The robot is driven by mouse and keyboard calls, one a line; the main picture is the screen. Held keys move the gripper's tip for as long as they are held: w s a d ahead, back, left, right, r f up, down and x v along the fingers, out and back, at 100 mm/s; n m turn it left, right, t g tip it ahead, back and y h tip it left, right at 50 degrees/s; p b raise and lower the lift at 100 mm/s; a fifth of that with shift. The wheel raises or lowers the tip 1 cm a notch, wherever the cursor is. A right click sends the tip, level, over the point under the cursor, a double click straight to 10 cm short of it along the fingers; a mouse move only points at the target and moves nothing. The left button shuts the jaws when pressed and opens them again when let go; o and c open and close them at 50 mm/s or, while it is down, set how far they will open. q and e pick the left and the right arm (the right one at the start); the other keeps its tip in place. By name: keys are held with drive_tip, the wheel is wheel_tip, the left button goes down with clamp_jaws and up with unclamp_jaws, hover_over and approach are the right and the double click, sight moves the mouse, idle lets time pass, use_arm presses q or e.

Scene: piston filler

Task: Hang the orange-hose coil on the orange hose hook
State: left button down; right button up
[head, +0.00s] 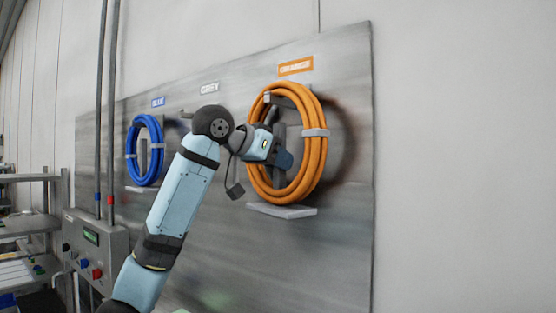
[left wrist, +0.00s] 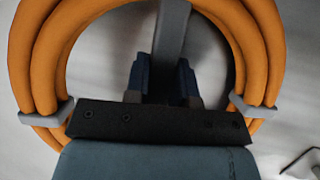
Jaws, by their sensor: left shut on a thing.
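The orange-hose coil (head: 315,165) is upright in front of the metal board, below the orange label (head: 296,66). It has grey clips and a grey bar across its middle. My left gripper (head: 282,155) reaches into the ring from the left. In the left wrist view, the gripper's fingers (left wrist: 162,78) are shut on the grey bar (left wrist: 172,30) inside the orange coil (left wrist: 35,60). A pale hook tip (head: 267,98) shows at the coil's upper inside edge. The rest of the orange hose hook is hidden, so I cannot tell whether the coil rests on it. My right gripper is not in view.
A small grey shelf (head: 282,211) sticks out below the orange coil. A blue coil (head: 135,152) hangs further left under a blue label. The grey-labelled place (head: 209,88) shows no coil. A control box (head: 92,240) with two upright pipes stands at the left.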

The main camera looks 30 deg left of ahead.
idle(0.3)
use_arm(q)
drive_tip(key=c, duration=0.9)
unclamp_jaws()
drive_tip(key=shift+s+r, duration=0.1)
drive_tip(key=shift+s+a, duration=0.15)
drive_tip(key=shift+s, duration=0.25)
drive_tip(key=b+v, duration=0.3)
drive_tip(key=v, duration=1)
